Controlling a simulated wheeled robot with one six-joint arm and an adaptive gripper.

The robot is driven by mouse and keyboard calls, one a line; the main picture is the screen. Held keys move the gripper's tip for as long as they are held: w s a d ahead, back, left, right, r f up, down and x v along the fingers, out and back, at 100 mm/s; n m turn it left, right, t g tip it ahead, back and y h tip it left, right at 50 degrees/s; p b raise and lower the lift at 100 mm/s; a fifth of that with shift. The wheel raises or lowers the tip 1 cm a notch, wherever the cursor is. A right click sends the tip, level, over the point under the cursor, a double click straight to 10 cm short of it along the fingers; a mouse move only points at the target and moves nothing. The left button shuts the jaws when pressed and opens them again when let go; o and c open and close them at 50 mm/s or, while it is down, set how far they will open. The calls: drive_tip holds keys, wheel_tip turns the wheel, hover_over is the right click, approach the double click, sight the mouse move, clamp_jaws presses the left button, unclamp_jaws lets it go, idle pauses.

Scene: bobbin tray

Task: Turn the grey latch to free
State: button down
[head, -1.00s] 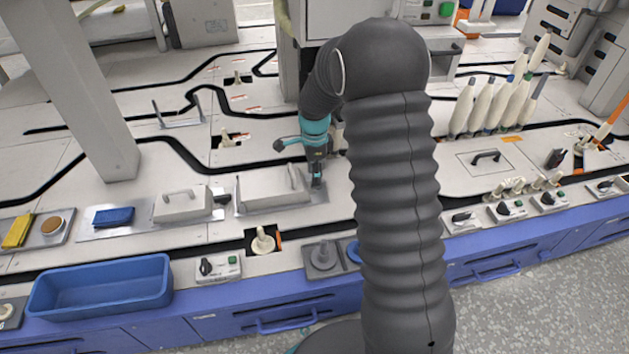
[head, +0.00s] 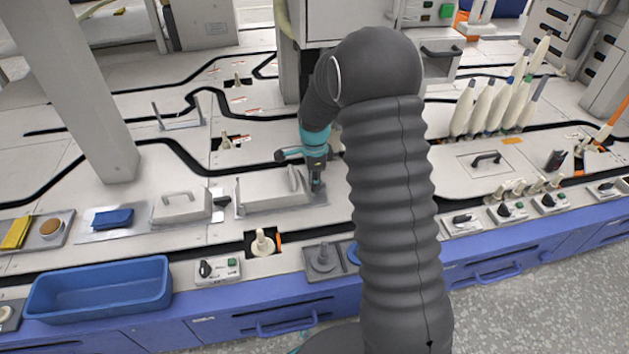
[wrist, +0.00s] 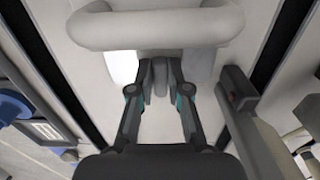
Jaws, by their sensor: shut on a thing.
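The grey latch (wrist: 160,72) shows in the wrist view as a small upright grey tab at the end of the pale cover's bar handle. My gripper (wrist: 160,86) is shut on it, with one finger on each side. In the head view my gripper (head: 317,186) points down at the right end of the long pale cover (head: 270,196). The latch is hidden there behind the fingers, and I cannot tell its turn angle.
A dark grey bar (wrist: 240,105) with a red mark lies right of my fingers in the wrist view. A second handled cover (head: 180,206) sits left of the long one. A blue bin (head: 100,290) and a pale bobbin post (head: 262,244) are nearer the front.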

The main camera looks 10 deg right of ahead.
drive_tip(key=n+p, duration=0.1)
drive_tip(key=n, duration=0.3)
drive_tip(key=shift+s, duration=0.2)
drive_tip(key=n, duration=0.5)
drive_tip(key=shift+s+d+p, duration=0.2)
drive_tip(key=shift+p, duration=0.2)
drive_tip(key=n, duration=0.4)
drive_tip(key=shift+s+d+n, duration=0.1)
drive_tip(key=shift+d+n, duration=0.05)
drive_tip(key=shift+n, duration=0.15)
drive_tip(key=shift+d+n+p, duration=0.2)
drive_tip(key=shift+n+p, duration=0.25)
drive_tip(key=shift+n, duration=1.75)
drive_tip(key=c, duration=1.1)
unclamp_jaws()
